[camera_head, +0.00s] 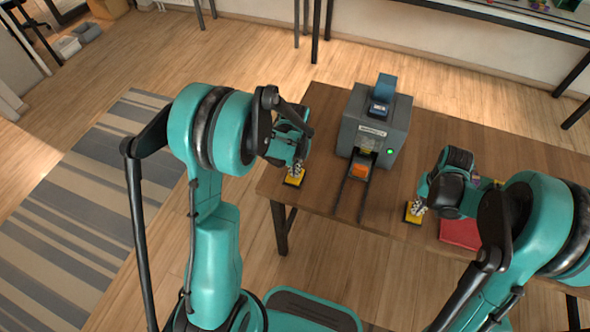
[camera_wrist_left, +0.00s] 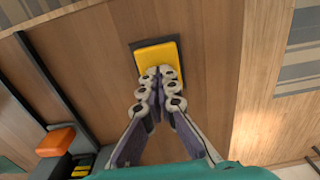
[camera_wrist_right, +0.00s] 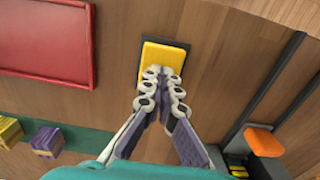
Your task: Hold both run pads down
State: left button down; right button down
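The left run pad (camera_head: 293,178) is a yellow pad on a dark base at the table's left front edge. It also shows in the left wrist view (camera_wrist_left: 158,52). My left gripper (camera_head: 297,166) is shut, its fingertips (camera_wrist_left: 160,72) over the yellow face and seemingly touching it. The right run pad (camera_head: 412,213) is a like yellow pad, seen also in the right wrist view (camera_wrist_right: 163,56). My right gripper (camera_head: 420,205) is shut, its fingertips (camera_wrist_right: 161,76) at the yellow face. Whether either pad is pressed down, I cannot tell.
A grey machine (camera_head: 374,125) with a lit green light stands between the pads. An orange block (camera_head: 361,171) sits at its front, between two dark rails (camera_head: 342,190). A red tray (camera_head: 461,233) lies right of the right pad. Yellow and purple cubes (camera_wrist_right: 46,141) show in the right wrist view.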

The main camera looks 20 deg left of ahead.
notch_tip(320, 180, up, 7)
jog(key=shift+r, duration=0.1)
dwell(0.5)
